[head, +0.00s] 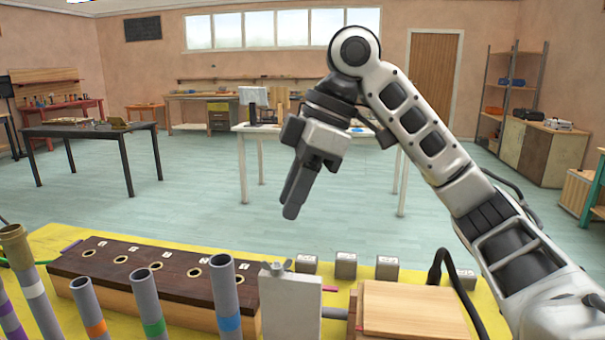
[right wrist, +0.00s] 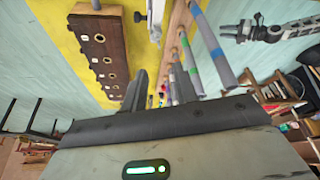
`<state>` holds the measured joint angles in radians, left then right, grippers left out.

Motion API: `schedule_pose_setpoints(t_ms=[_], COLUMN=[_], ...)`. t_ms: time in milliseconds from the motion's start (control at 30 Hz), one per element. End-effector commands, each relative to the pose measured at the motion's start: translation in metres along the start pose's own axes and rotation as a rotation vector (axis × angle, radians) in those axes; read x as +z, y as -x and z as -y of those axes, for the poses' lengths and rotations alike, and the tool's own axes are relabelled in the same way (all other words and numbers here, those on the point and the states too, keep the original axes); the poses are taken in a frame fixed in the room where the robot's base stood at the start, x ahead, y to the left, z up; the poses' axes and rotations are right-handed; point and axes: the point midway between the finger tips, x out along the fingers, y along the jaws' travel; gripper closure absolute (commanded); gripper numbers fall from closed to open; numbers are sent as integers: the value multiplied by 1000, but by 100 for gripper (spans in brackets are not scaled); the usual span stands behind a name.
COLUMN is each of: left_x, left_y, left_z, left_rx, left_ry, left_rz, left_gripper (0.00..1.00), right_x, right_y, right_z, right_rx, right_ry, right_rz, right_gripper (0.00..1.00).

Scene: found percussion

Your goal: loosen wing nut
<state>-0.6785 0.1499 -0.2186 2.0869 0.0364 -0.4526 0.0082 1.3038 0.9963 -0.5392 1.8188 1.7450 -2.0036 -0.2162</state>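The wing nut (head: 278,268) is a small grey winged piece on top of an upright pale grey block (head: 291,308) at the front of the bench. My right gripper (head: 292,203) hangs in the air above and beyond the block, fingers pointing down, apart from the nut. In the right wrist view its two fingers (right wrist: 159,75) stand apart with nothing between them. A small dark piece at the top of that view, beside the pale block (right wrist: 155,12), looks like the wing nut (right wrist: 138,17). My left gripper (right wrist: 232,31) shows small in the right wrist view, fingers apart and empty.
A dark-topped wooden box with holes (head: 150,277) lies on the yellow mat (head: 60,238). Several grey tubes with coloured bands (head: 225,293) stand in front of it. Small grey cubes (head: 346,265) and a wooden box (head: 413,308) are right of the block.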

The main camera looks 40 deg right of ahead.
Motion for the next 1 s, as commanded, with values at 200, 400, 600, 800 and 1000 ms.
schedule_pose_setpoints(t_ms=[200, 400, 600, 800, 1000], left_x=[-4, -2, -4, -7, -7], left_y=[-2, -4, -5, -4, -4], left_z=[-1, -1, -2, -2, -2], left_rx=[6, 8, 9, 9, 8], left_ry=[10, 18, 26, 27, 27], left_rz=[-22, -24, -31, -37, -37], left_gripper=[65, 65, 65, 65, 65], right_x=[2, 1, 1, 0, 0], right_y=[-46, -79, -97, -101, -100], right_z=[0, 0, 0, 0, 0], right_rx=[-1, 0, 1, 2, 1], right_ry=[-1, 0, -1, -1, -1], right_rz=[4, 2, 2, 0, 0], right_gripper=[71, 71, 71, 71, 82])
